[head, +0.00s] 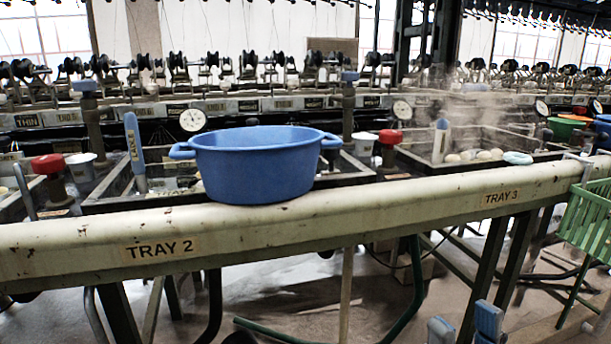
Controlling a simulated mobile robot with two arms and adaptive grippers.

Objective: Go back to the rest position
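My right gripper (464,325) shows at the bottom edge of the head view, right of the middle. Only its two blue-grey fingertips are in view, with a gap between them. Nothing shows between the tips. It is low in front of the long cream rail and apart from it. My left gripper is not in view. A blue two-handled tub (256,168) sits upright on the rail near TRAY 2, with no gripper touching it.
The cream rail (380,212) runs across the view, labelled TRAY 2 and TRAY 3. Behind it are basins, red-topped posts (390,140) and steam. A green basket (588,218) hangs at the right. Metal legs (490,265) stand below the rail.

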